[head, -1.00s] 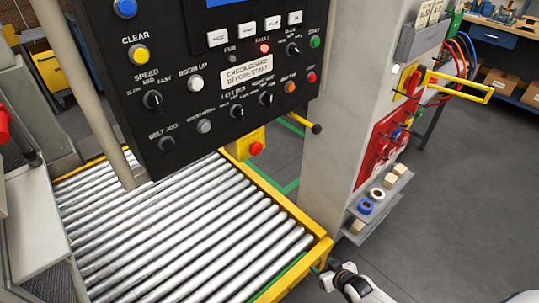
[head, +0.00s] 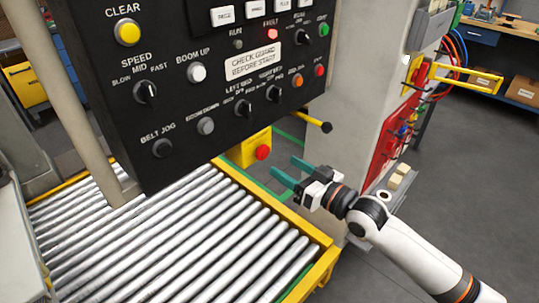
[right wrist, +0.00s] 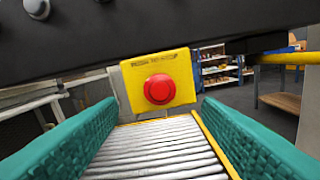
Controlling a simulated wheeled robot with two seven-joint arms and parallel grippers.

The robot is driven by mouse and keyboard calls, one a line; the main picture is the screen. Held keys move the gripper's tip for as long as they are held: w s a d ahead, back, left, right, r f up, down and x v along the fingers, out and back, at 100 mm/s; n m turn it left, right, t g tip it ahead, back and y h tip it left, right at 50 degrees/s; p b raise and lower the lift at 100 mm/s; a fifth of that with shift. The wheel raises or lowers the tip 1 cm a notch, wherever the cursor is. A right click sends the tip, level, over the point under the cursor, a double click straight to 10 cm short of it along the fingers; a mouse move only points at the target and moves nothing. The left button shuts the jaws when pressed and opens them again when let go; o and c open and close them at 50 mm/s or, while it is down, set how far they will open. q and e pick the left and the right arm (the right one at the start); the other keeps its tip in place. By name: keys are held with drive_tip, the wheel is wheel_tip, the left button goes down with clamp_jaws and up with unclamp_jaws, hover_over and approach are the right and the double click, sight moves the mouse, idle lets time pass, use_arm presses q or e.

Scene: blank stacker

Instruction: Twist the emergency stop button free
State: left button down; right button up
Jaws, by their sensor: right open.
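The emergency stop button (head: 263,152) is a red mushroom head on a yellow box (head: 246,147), under the black control panel at the far end of the rollers. In the right wrist view the red button (right wrist: 159,88) faces me near the middle, on its yellow box (right wrist: 140,72). My right gripper (head: 290,172) is open and empty, with teal fingers pointing left toward the button, apart from it. In the right wrist view the fingers stand wide on both sides, with the button beyond and between them. My left gripper is not in view.
The black control panel (head: 205,105) with knobs and buttons overhangs the box closely. A roller conveyor (head: 170,245) with a yellow frame lies below. A yellow bar with a black knob (head: 326,127) sticks out just right of the button. A grey column (head: 362,80) stands behind my right gripper.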

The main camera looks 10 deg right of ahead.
sight(266, 155)
drive_tip(key=x, duration=0.6)
drive_tip(key=shift+w+a, duration=0.3)
drive_tip(key=shift+w, duration=0.1)
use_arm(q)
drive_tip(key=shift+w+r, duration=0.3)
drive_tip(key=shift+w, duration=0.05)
